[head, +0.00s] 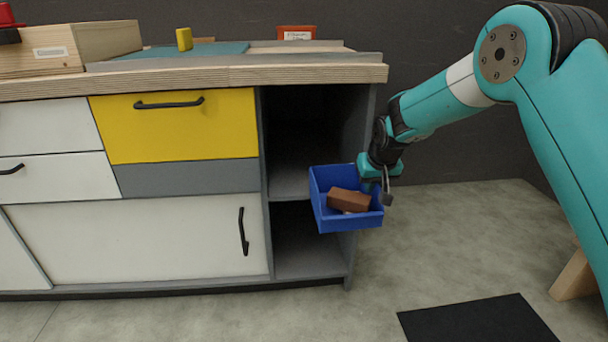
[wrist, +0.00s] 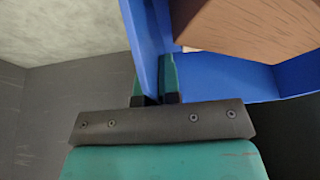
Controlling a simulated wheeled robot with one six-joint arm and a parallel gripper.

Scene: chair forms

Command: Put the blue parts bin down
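The blue parts bin (head: 347,225) hangs in the air in front of the open shelf unit, at about the height of the middle shelf. It is tilted a little in the head view and holds a brown block (head: 348,200) and a paler piece beside it. My gripper (head: 371,183) is at the bin's right rim. In the wrist view my gripper's teal fingers (wrist: 155,78) pinch the blue bin wall (wrist: 142,45) between them. The brown block (wrist: 250,28) fills the upper right there. The bin's underside is hidden.
The shelf unit's middle shelf (head: 291,184) and lower compartment (head: 304,255) look empty. The worktop (head: 230,76) above carries a wooden box (head: 70,48), a yellow block (head: 184,39) and a red-orange bin (head: 296,33). A black mat (head: 478,320) lies on open floor.

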